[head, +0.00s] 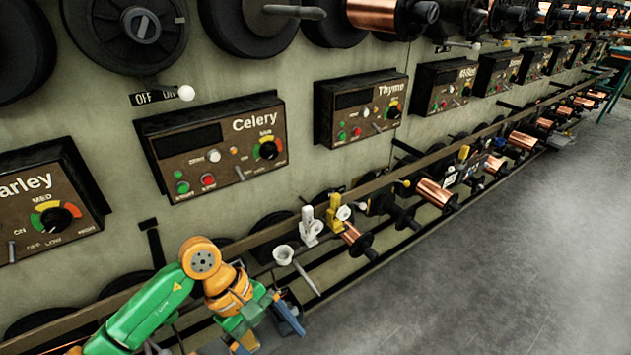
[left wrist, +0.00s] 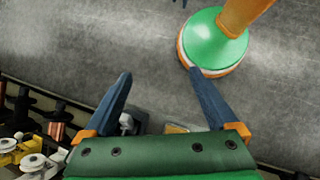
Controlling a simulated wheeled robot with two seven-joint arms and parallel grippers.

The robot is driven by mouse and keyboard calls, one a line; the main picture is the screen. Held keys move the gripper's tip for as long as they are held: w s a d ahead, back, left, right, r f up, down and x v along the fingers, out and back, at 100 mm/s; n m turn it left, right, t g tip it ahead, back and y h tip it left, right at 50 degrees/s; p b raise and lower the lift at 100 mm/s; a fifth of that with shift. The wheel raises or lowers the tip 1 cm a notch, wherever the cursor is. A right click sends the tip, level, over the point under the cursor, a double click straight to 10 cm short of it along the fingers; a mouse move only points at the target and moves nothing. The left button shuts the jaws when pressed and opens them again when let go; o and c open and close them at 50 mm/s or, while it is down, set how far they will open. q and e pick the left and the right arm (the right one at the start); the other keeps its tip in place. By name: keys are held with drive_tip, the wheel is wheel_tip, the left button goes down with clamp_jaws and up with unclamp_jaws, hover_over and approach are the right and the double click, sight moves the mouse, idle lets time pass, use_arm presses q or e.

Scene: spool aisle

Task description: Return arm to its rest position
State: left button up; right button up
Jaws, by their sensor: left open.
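My left arm comes in from the lower left in the head view. Its gripper (head: 268,332) is low, in front of the rail and beside a white funnel-shaped guide (head: 284,255). In the left wrist view the blue fingers of this gripper (left wrist: 160,76) are spread apart with nothing between their tips, and grey floor lies beyond them. My right arm and gripper are not in view.
A long rail (head: 375,184) with guides and copper spools (head: 437,192) runs along the machine wall. Control panels labelled Celery (head: 217,165) and Thyme (head: 352,118) are above it. The grey floor (head: 500,285) to the right is clear.

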use_arm(q)
drive_tip(key=d+r+n+t+h, duration=0.2)
drive_tip(key=d+r+n+h, duration=0.4)
drive_tip(key=d+r+h, duration=0.5)
drive_tip(key=w+a+r+n+t+h, duration=0.1)
drive_tip(key=w+r+n+t+h, duration=0.1)
drive_tip(key=w+r+n+t, duration=0.25)
drive_tip(key=w+r+n+t+h, duration=0.1)
drive_tip(key=r+n+t, duration=0.35)
drive_tip(key=n, duration=0.35)
drive_tip(key=w+a+n+t+y, duration=0.55)
drive_tip(key=n+t, duration=0.45)
drive_tip(key=n, duration=0.3)
drive_tip(key=a+f+n+g+y, duration=0.1)
drive_tip(key=a+f+n+y, duration=1.2)
drive_tip(key=n, duration=0.5)
drive_tip(key=s+a+f+n+g+y, duration=0.25)
drive_tip(key=s+f+n+g, duration=0.35)
drive_tip(key=f, duration=0.3)
drive_tip(key=s+a+f+n+g+h+p, duration=0.1)
drive_tip(key=s+f+n+g+p, duration=0.2)
drive_tip(key=s+f+g+p, duration=0.7)
drive_tip(key=s+f, duration=1.4)
drive_tip(key=s, duration=0.4)
drive_tip(key=shift+s+a+f+n, duration=0.2)
drive_tip(key=shift+a+f+n, duration=0.1)
drive_tip(key=shift+f+n, duration=0.1)
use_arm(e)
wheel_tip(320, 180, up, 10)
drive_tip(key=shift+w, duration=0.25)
